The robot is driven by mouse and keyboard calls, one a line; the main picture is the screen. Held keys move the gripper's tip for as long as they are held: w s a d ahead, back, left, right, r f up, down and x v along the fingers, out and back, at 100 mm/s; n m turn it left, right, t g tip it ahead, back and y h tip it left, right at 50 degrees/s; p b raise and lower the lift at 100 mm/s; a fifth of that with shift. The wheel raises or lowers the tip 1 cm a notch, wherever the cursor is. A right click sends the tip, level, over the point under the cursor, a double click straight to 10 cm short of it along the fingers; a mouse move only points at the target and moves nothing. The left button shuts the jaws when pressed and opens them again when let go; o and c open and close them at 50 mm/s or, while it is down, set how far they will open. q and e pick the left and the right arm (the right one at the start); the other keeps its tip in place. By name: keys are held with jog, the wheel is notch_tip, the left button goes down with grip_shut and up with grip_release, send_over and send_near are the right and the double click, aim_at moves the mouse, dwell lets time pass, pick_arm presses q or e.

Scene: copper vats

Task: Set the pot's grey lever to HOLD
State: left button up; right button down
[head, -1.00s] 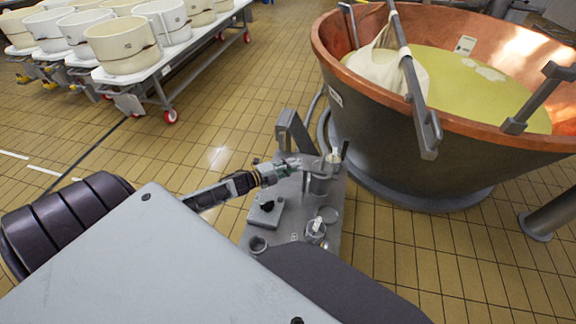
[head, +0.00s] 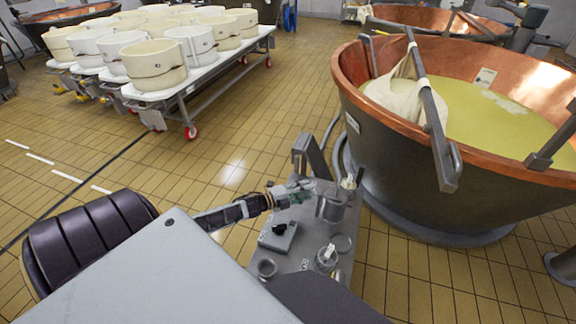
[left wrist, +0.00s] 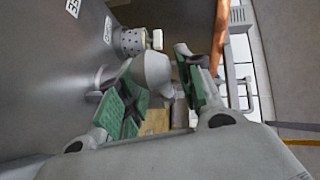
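The grey metal pot (head: 331,207) stands on a small grey cart top beside the big copper vat. My left gripper (head: 302,191) is at the pot's left side, reaching in from the left. In the left wrist view its two green-padded fingers (left wrist: 160,92) are apart. A rounded grey knob (left wrist: 151,70), which looks like the end of the lever, lies between or just beyond them; I cannot tell whether either pad touches it. White labels (left wrist: 108,30) show on a grey surface at upper left; their lettering is not clearly readable. My right gripper is out of view.
The cart top (head: 296,262) also carries a grey box with a black knob (head: 279,235), a glass jar (head: 326,258) and a small cup (head: 266,268). The copper vat (head: 390,160) stands close on the right. A trolley of white moulds (head: 160,92) stands at back left; tiled floor between is clear.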

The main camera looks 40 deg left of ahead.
pick_arm(q)
jog(key=shift+s, duration=0.15)
jog(key=v, duration=1.2)
dwell(0.6)
jog(key=shift+a+f, duration=0.1)
dwell(0.7)
